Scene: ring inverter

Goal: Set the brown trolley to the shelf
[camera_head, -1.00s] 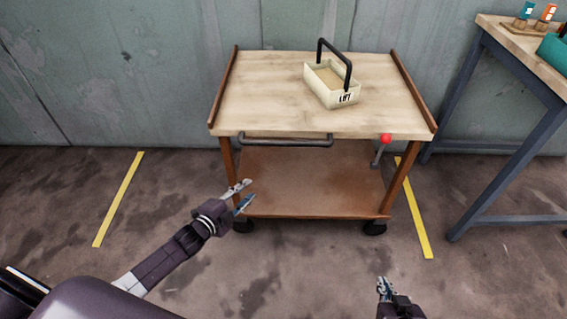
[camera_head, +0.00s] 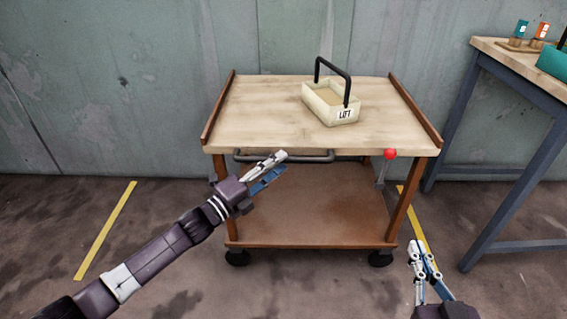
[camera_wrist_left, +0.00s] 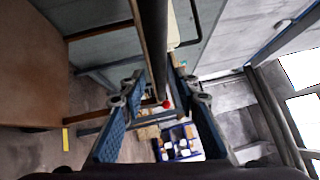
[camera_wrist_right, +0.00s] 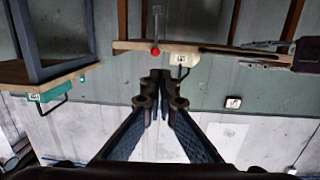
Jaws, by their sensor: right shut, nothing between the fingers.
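The brown trolley (camera_head: 320,205) stands against the wall, with a pale wooden top, a brown lower deck and dark casters. A grey handle bar (camera_head: 300,157) runs along its front, left of a red-knobbed lever (camera_head: 390,155). My left gripper (camera_head: 276,166) is open at the handle bar; in the left wrist view the dark bar (camera_wrist_left: 153,45) shows between its fingers, and I cannot tell whether they touch it. My right gripper (camera_head: 422,250) is shut and empty, low in front of the trolley's right side. I cannot make out a separate shelf.
Yellow floor lines (camera_head: 106,230) flank the trolley. A blue-legged workbench (camera_head: 500,175) stands close at right, holding a teal container (camera_head: 553,62). The floor at left is clear.

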